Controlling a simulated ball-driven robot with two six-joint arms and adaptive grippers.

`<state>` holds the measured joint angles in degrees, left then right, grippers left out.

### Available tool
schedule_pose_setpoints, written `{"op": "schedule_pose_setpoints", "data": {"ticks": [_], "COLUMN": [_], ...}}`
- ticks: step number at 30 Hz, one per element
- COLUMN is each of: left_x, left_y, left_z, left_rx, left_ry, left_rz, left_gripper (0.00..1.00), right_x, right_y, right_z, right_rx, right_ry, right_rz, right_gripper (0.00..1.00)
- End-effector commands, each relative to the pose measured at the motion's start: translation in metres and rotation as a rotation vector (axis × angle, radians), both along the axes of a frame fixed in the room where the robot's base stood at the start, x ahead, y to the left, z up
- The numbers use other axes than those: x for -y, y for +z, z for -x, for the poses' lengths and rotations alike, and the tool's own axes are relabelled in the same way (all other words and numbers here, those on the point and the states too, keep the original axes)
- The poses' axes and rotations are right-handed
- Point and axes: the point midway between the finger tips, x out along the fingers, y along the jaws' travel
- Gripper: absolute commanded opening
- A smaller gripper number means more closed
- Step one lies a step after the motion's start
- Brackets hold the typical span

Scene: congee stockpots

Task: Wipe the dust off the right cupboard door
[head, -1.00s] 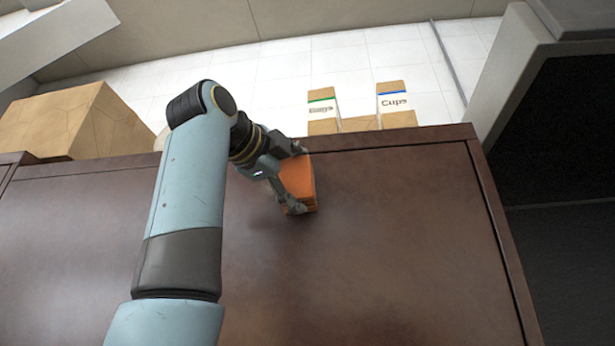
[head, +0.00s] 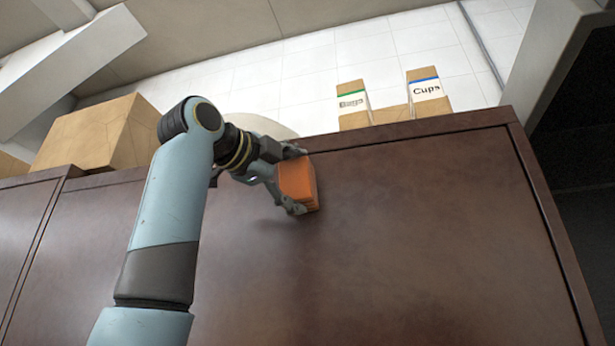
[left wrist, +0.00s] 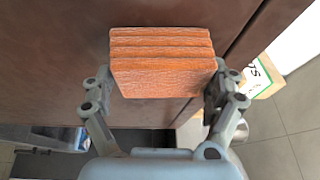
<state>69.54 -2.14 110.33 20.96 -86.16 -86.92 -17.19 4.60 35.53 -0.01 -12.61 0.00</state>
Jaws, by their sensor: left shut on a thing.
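The right cupboard door (head: 420,240) is a dark reddish-brown panel filling the lower right of the head view. Faint cloudy, lighter patches show on it, but I cannot tell dust from sheen. My left gripper (head: 297,181) is shut on an orange block-like sponge (head: 299,184) near the door's upper edge. The sponge lies against or very close to the door face. In the left wrist view the sponge (left wrist: 162,62) shows stacked ridges and sits between both fingers, with the brown door (left wrist: 60,60) behind it. My right gripper is not in view.
Cardboard boxes labelled Bags (head: 352,103) and Cups (head: 427,92) stand beyond the cupboard's top edge. A larger carton (head: 100,135) stands at the left. A dark opening (head: 580,140) lies right of the cupboard. The door's lower right is clear.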

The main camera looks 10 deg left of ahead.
Motion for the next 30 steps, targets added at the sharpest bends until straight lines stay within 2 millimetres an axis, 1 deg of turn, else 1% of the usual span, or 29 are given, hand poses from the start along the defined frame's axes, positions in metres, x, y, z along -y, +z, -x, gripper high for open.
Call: {"op": "schedule_pose_setpoints", "data": {"ticks": [1, 5, 14, 16, 30], "left_x": [-0.006, -0.011, -0.012, -0.012, -0.013], "left_y": [0.000, 0.000, 0.000, 0.000, 0.001], "left_z": [-0.001, 0.000, 0.001, 0.004, 0.053], "left_rx": [-0.001, 0.000, 0.000, 0.001, 0.003], "left_ry": [0.005, 0.002, 0.000, 0.000, -0.001], "left_rz": [-0.001, 0.000, 0.001, 0.000, 0.000], "left_gripper": [0.54, 0.54, 0.54, 0.54, 0.54], "right_x": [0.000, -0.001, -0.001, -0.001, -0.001], "right_y": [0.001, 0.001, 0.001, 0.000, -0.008], "right_z": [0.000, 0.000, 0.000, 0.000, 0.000], "right_rx": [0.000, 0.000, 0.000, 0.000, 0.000], "right_ry": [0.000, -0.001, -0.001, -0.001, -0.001], "right_rz": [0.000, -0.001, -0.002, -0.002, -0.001], "right_gripper": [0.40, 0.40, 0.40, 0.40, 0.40]}}
